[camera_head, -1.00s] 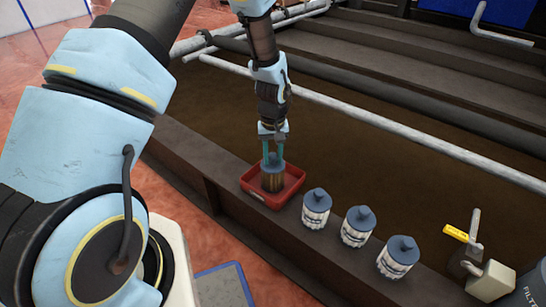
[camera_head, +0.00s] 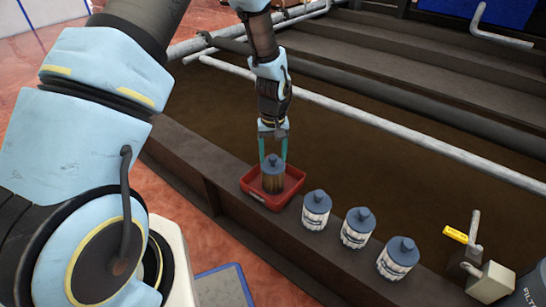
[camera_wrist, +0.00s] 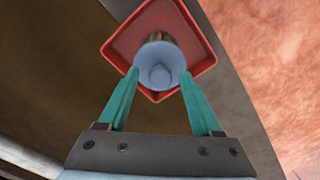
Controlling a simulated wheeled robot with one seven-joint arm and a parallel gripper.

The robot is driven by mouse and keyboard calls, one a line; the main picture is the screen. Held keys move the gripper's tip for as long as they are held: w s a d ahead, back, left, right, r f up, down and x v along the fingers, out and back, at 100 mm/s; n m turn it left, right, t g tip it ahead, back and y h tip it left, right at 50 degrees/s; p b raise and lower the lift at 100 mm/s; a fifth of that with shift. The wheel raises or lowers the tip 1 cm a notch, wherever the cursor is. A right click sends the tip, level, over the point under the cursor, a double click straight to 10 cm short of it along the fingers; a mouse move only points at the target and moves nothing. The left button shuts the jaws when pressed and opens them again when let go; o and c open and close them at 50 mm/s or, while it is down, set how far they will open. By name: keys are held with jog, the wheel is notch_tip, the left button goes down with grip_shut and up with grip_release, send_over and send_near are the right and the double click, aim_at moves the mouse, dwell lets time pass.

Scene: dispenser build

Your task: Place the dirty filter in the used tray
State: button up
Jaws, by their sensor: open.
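The dirty filter (camera_head: 273,178), brown-bodied with a blue-grey cap, stands upright in the red used tray (camera_head: 287,196) on the dark ledge. In the wrist view the filter's cap (camera_wrist: 160,65) faces the camera, inside the red tray (camera_wrist: 118,48). My gripper (camera_head: 273,156) is above the filter, its teal fingers spread apart and pointing down. In the wrist view the open fingertips (camera_wrist: 159,76) lie on either side of the cap, with nothing held between them. Whether a fingertip touches the cap, I cannot tell.
Three white filters with blue caps stand in a row right of the tray: a near-tray one (camera_head: 316,209), a middle one (camera_head: 357,227) and a far-right one (camera_head: 397,257). A yellow-handled valve (camera_head: 456,233) is farther right. A long pipe (camera_head: 400,132) runs behind the ledge.

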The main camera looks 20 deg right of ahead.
notch_tip(320, 180, up, 11)
jog(key=p, duration=0.2)
jog(key=w+a+r+n, duration=0.1)
jog(key=a+r, duration=0.3)
jog(key=a, duration=0.4)
jog(key=w+a+r, duration=0.1)
jog(key=a+r, duration=0.2)
jog(key=a, duration=0.5)
jog(key=s+a+r, duration=0.2)
jog(key=s+a, duration=0.1)
jog(key=a, duration=0.4)
jog(key=s+a+r+n+t, duration=0.1)
jog(key=s+a+r, duration=0.2)
jog(key=a, duration=0.5)
jog(key=shift+s+t, duration=0.25)
jog(key=shift+t, duration=0.05)
notch_tip(320, 180, up, 23)
jog(key=p, duration=2.2)
jog(key=shift+f, duration=0.2)
